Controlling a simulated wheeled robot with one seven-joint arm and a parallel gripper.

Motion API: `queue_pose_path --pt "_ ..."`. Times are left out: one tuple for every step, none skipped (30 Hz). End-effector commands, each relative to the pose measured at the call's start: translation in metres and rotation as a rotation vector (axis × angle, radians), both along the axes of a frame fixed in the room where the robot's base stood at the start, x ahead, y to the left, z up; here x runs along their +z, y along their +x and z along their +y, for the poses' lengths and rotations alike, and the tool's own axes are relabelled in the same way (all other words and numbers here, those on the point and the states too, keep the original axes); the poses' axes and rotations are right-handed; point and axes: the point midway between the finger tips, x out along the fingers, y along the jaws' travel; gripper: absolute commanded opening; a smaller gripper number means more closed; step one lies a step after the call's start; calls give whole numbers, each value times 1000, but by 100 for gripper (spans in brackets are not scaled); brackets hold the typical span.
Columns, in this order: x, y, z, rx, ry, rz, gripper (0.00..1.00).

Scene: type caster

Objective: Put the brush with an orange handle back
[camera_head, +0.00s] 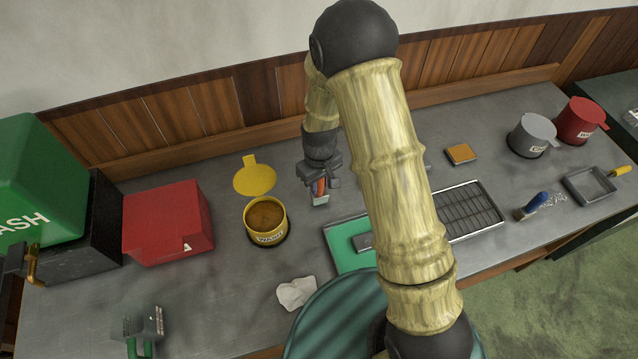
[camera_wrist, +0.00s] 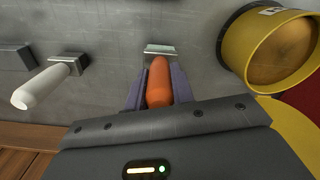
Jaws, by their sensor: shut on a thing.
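The brush with an orange handle (camera_wrist: 159,84) is between my gripper's fingers in the wrist view, its pale head pointing away from the palm. In the head view, my gripper (camera_head: 319,184) holds the brush with its head (camera_head: 320,199) downward, behind the arm's forearm and right of the yellow pot. My gripper is shut on the orange handle. I cannot tell whether the brush head touches the counter. The open yellow pot (camera_head: 266,219) holds something brown and also shows in the wrist view (camera_wrist: 268,50). Its yellow lid (camera_head: 255,180) lies behind it.
A red box (camera_head: 167,224), crumpled cloth (camera_head: 297,292) and green-handled tool (camera_head: 141,330) are left. My arm hides the counter's middle.

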Motion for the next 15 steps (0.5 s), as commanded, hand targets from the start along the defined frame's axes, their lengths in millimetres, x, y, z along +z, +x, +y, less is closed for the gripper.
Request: queue_pose_path --pt "-5 -1 0 -1 -1 3 0" --pt "-8 -1 0 -1 -1 3 0" --pt "-11 0 0 -1 0 1 0" --pt "-12 0 0 -1 0 0 0" --pt "-13 0 0 -1 0 0 0" --pt "-14 0 0 -1 1 -1 0" --pt "-14 0 0 -1 1 -1 0" --pt "-14 0 0 -1 1 -1 0" --pt "-14 0 0 -1 1 -1 0" --pt "-14 0 0 -1 1 -1 0" --pt "-14 0 0 -1 1 -1 0" --pt "-14 0 0 -1 1 -1 0" --pt "-15 0 0 -1 1 -1 0" --pt "-16 0 0 -1 1 -1 0" --pt "-17 0 0 -1 0 0 0"
